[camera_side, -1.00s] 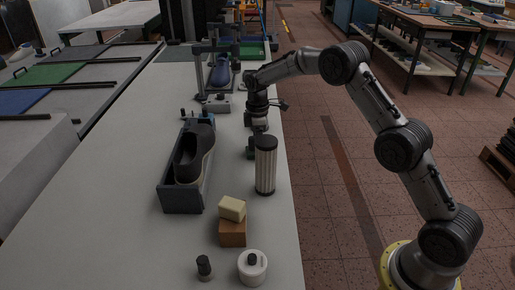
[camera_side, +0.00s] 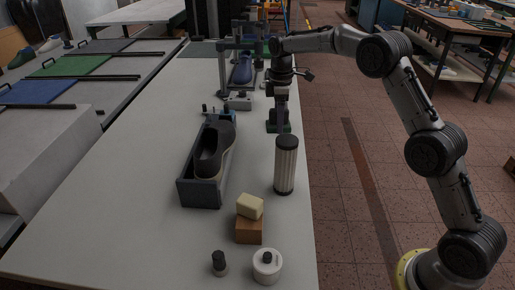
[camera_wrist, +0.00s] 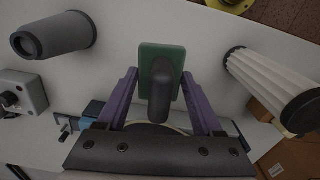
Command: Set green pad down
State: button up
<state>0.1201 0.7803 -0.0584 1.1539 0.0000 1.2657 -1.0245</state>
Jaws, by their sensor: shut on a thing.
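The green pad (camera_wrist: 147,58) with a dark rounded handle (camera_wrist: 161,98) is between the purple fingers of my gripper (camera_wrist: 160,77) in the wrist view. The fingers are shut on it. In the side view the pad (camera_side: 287,128) shows as a small green block under my gripper (camera_side: 279,113), near the right edge of the bench (camera_side: 130,215). It is upright and low over the bench top; I cannot tell whether its underside touches.
A ribbed cylinder (camera_side: 286,165) stands just in front of the pad. A dark shoe last (camera_side: 226,145) lies in a grey tray (camera_side: 203,193) to the left. A cream block (camera_side: 250,206) sits on a brown block (camera_side: 249,230). The left part of the bench is clear.

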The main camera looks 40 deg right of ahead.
jog(key=shift+a+r, duration=0.2)
jog(key=shift+r, duration=0.2)
jog(key=s+a+r+n, duration=0.1)
jog(key=s+a+n, duration=0.55)
jog(key=a, duration=0.35)
jog(key=s+a+r+n, duration=0.1)
jog(key=s+a+n, duration=0.5)
jog(key=a, duration=0.5)
jog(key=s+a+r+n, duration=0.1)
jog(key=s+a+n, duration=0.3)
jog(key=s+a, duration=0.45)
send_over(183, 237)
jog(key=f, duration=0.8)
jog(key=shift+s+d+f, duration=0.25)
jog(key=shift+s+d, duration=0.05)
jog(key=shift+s, duration=0.1)
jog(key=shift+w+a+f, duration=0.25)
jog(key=shift+w+f, duration=0.15)
jog(key=shift+f, duration=1.8)
